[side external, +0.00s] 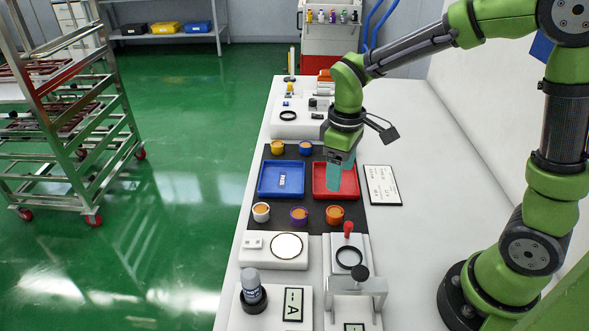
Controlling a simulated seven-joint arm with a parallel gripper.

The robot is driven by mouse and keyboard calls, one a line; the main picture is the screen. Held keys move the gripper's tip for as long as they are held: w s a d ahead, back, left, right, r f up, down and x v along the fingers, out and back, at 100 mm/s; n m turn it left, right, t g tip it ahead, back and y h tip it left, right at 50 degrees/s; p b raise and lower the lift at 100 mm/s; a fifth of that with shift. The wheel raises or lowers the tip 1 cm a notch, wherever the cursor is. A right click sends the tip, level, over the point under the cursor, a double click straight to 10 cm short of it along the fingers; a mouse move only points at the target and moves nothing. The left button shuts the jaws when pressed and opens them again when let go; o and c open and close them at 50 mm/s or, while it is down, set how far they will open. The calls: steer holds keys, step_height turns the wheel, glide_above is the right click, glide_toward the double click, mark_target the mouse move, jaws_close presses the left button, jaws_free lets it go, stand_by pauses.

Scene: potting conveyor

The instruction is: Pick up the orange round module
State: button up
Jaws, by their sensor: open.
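The orange round module (335,215) stands on the black mat (318,222), in front of the red tray (357,191). My gripper (340,188) points down over the red tray, behind the orange module and apart from it. Its teal fingers are open with nothing seen between them. The fingers overlap in this view, so their gap is hard to see.
A blue tray (281,194) is beside the red tray. Yellow (278,147) and blue (305,148) modules are behind. A red-knobbed fixture (348,229) stands in front.

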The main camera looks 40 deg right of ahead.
mark_target(336, 214)
step_height(336, 214, down, 11)
steer(key=shift+s+a+f, duration=0.1)
steer(key=shift+s+f, duration=0.05)
stand_by(0.4)
steer(key=c, duration=1.1)
